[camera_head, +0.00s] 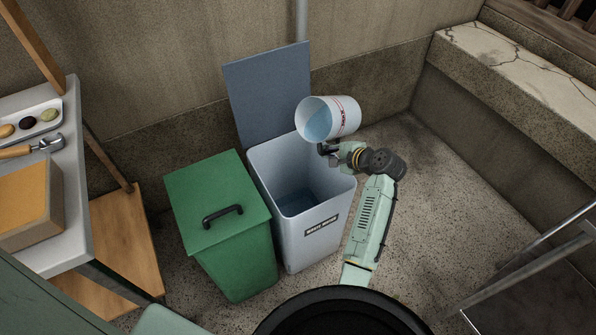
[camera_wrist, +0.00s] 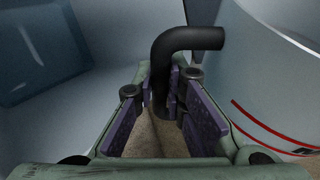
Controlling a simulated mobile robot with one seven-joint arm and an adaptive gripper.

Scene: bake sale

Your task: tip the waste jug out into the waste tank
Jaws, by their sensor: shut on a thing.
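The waste jug (camera_head: 345,115) is a white cylinder with red lettering. It is tilted onto its side above the open waste tank, its mouth toward the left, with blue liquid (camera_head: 319,124) visible inside. The waste tank (camera_head: 318,238) is a pale grey bin with a dark label and its lid (camera_head: 268,92) raised behind it; its inside looks bluish. My gripper (camera_head: 328,153) is shut on the jug's black handle, just over the tank's right rear rim. In the wrist view the handle (camera_wrist: 190,42) runs between the finger pads (camera_wrist: 160,115), with the jug wall at right.
A green lidded bin (camera_head: 222,215) stands directly left of the tank. A stone ledge (camera_head: 525,75) runs along the right.

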